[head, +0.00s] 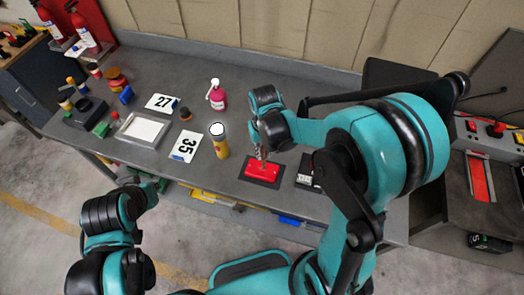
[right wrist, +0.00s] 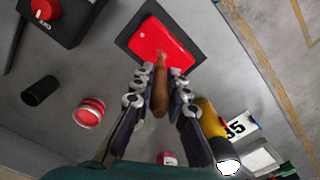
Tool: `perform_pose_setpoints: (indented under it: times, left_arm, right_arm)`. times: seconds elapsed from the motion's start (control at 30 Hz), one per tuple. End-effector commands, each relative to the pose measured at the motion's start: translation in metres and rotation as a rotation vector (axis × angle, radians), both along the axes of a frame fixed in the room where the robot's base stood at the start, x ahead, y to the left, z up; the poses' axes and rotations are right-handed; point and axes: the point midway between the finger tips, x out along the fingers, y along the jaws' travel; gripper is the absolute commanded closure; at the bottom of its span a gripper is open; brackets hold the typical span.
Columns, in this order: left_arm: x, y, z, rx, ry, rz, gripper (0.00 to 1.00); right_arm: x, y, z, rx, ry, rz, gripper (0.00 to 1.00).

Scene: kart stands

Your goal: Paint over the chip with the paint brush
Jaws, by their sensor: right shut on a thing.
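A glossy red panel (head: 262,168) lies on a dark mat (head: 243,178) near the table's front edge. I cannot make out the chip clearly. My right gripper (right wrist: 160,90) is shut on the paint brush (right wrist: 160,92), whose brown wooden handle is between the fingers. The brush points at the panel's near edge; its tip is hard to see, so I cannot tell if it touches. My left gripper (head: 145,190) is low at the left, its fingers unclear.
Number plates 35 (head: 184,146) and 27 (head: 162,102), a grey tray (head: 120,128) and a pink spray bottle (head: 217,99) are further left and back. A red tin (right wrist: 90,112) stands near the gripper.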

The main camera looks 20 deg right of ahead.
Motion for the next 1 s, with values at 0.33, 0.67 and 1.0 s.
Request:
perform_pose_setpoints:
  times: [0.33,0.67,1.0]
  left_arm:
    - [0.0,0.0,0.0,0.0,0.0,0.0,1.0]
    - [0.0,0.0,-0.001,0.0,0.0,0.0,1.0]
    - [0.0,0.0,-0.003,0.0,0.0,0.0,1.0]
  right_arm:
    - [-0.006,-0.008,0.001,0.0,0.0,0.0,1.0]
    - [-0.004,-0.006,0.001,0.001,0.0,0.0,1.0]
    - [0.003,0.004,0.0,0.0,0.0,0.0,1.0]
